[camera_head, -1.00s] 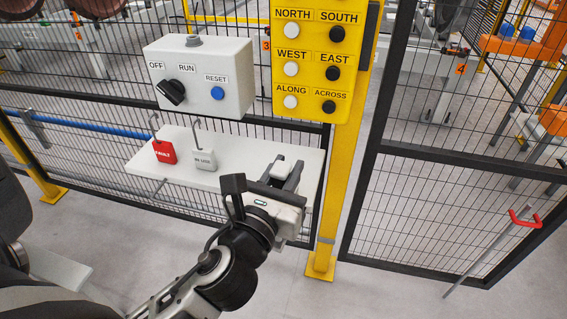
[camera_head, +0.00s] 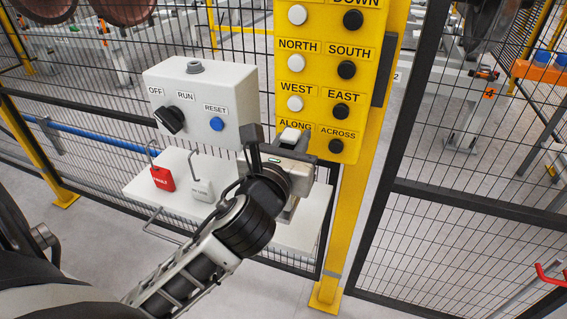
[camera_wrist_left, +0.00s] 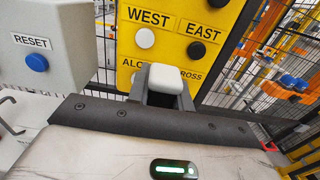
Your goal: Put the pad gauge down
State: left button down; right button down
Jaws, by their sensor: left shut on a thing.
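My left gripper (camera_head: 292,146) is shut on a small pale block with rounded edges, which I take to be the pad gauge (camera_wrist_left: 165,79). In the left wrist view the block shows between the dark fingers, in front of the lower part of the yellow button panel (camera_wrist_left: 176,62). In the head view the gripper is above the right part of the white shelf (camera_head: 305,222), close to the ALONG label. The gripper hides the button under that label. I cannot tell whether it touches the panel. My right gripper is not in view.
A red padlock tag (camera_head: 162,179) and a white tag (camera_head: 202,190) stand on the shelf's left part. A grey control box (camera_head: 205,95) with a knob and blue reset button is above. A yellow post (camera_head: 338,245) and mesh fence (camera_head: 450,240) are to the right.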

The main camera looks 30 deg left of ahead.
pick_arm(q)
jog(key=w+a+f+b, duration=0.2)
jog(key=w+a+f, duration=0.2)
jog(key=f, duration=0.5)
jog(key=shift+w+a+f, duration=0.3)
jog(key=shift+a+f, duration=0.05)
jog(key=shift+a, duration=0.25)
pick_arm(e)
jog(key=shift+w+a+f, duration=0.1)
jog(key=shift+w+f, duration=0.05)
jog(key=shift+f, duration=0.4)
